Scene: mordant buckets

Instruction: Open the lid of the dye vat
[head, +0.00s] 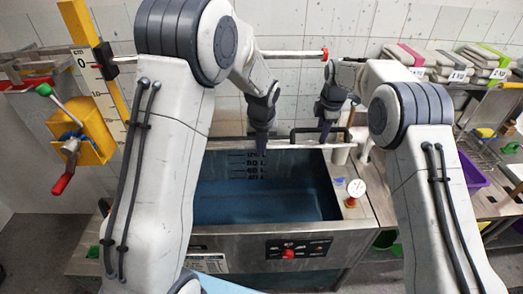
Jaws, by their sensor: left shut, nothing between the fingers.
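The dye vat (345,232) is a steel tank in the middle of the head view. Its top is open, showing blue inside and level marks on the inner back wall. A pale strip (225,145) along its back edge, with dark handle bars behind it, looks like the lid raised and seen edge-on. My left gripper (262,150) points down at this strip, shut and empty; whether it touches is unclear. My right gripper (325,138) points down near the strip's right part; its fingers are too small to read.
A yellow crank box (92,148) and a yellow ruler post stand at the left. A dial gauge (356,188) sits on the vat's right rim. A purple bin (470,172) and folded cloth stacks (440,62) are at the right. A horizontal rod (295,54) crosses behind the arms.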

